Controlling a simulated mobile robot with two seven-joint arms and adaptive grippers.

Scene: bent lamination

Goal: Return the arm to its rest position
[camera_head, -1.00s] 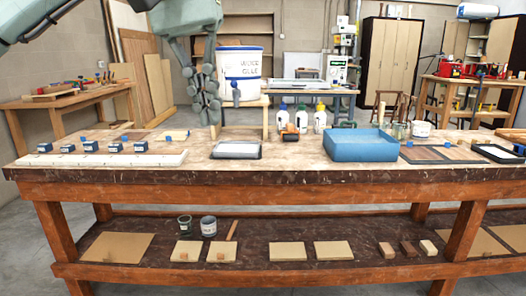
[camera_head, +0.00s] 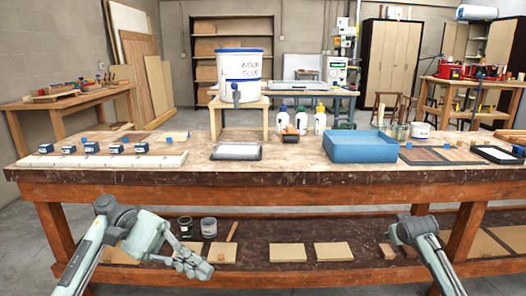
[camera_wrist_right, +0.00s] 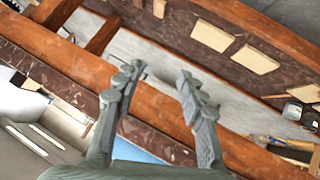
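My left arm (camera_head: 125,232) is folded low in front of the workbench. My left gripper (camera_head: 195,264) points to the right, in front of the lower shelf and below the tabletop. It holds nothing that I can see, and its finger gap is unclear. My right arm (camera_head: 422,240) is low at the right front of the bench in the head view, where its gripper does not show. In the right wrist view my right gripper (camera_wrist_right: 160,82) has its fingers spread apart with nothing between them.
The workbench (camera_head: 290,178) carries a blue tray (camera_head: 360,148), a grey tray (camera_head: 237,151), several blue clamps and a white glue bucket (camera_head: 240,72) on a wooden stand. Cans and boards lie on the lower shelf (camera_head: 285,232). The space above the tabletop is free of my arms.

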